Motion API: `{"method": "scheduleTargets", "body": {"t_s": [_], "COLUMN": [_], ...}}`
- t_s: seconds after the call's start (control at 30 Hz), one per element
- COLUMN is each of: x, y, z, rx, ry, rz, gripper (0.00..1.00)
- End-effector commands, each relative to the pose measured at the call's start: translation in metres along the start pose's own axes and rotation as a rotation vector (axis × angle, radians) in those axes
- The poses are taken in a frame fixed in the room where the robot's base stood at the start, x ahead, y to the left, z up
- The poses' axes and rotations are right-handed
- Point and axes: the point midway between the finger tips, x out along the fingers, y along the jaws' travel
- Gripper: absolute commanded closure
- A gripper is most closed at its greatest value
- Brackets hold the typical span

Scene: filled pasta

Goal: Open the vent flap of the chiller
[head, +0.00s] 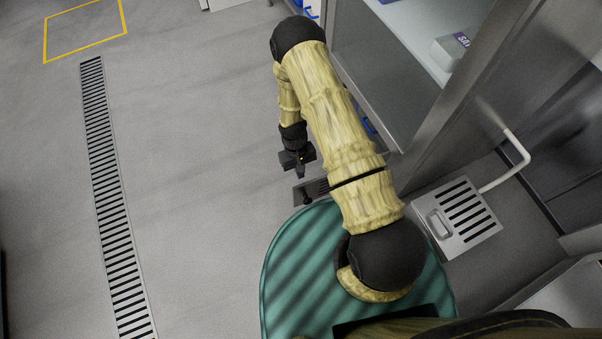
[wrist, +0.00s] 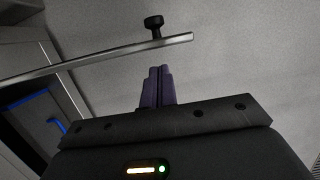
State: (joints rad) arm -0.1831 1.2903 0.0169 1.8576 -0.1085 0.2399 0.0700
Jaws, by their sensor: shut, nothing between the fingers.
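A small grey slotted panel with a black knob, which looks like the chiller's vent flap (head: 321,187), juts out low beside the steel cabinet, partly hidden by my arm. In the wrist view the flap (wrist: 110,59) shows nearly edge-on as a thin metal strip, with its black knob (wrist: 154,24) on the far side. How far it stands open I cannot tell. My gripper (head: 300,174) is shut and empty, just above and left of the panel in the head view. Its fingertips (wrist: 160,70) lie below the strip in the wrist view; contact is unclear.
The steel chiller (head: 440,130) stands to the right, with a white box (head: 447,52) on a surface inside. A slotted plate with a handle (head: 470,222) and a white pipe (head: 512,165) lie right of my base. Open grey floor with a drain channel (head: 110,205) extends left.

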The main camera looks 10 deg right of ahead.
Motion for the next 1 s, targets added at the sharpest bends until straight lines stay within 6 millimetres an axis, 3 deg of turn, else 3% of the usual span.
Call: {"method": "scheduleTargets", "body": {"t_s": [0.03,0.2,0.87,1.0], "x": [-0.013,-0.028,-0.029,-0.039], "y": [0.000,0.000,0.001,0.002], "z": [0.002,0.002,0.002,0.001], "rx": [0.000,0.001,0.001,0.005], "ry": [0.001,0.000,0.000,0.010], "rz": [0.000,0.000,0.000,0.000], "gripper": [1.00,1.00,1.00,1.00]}}
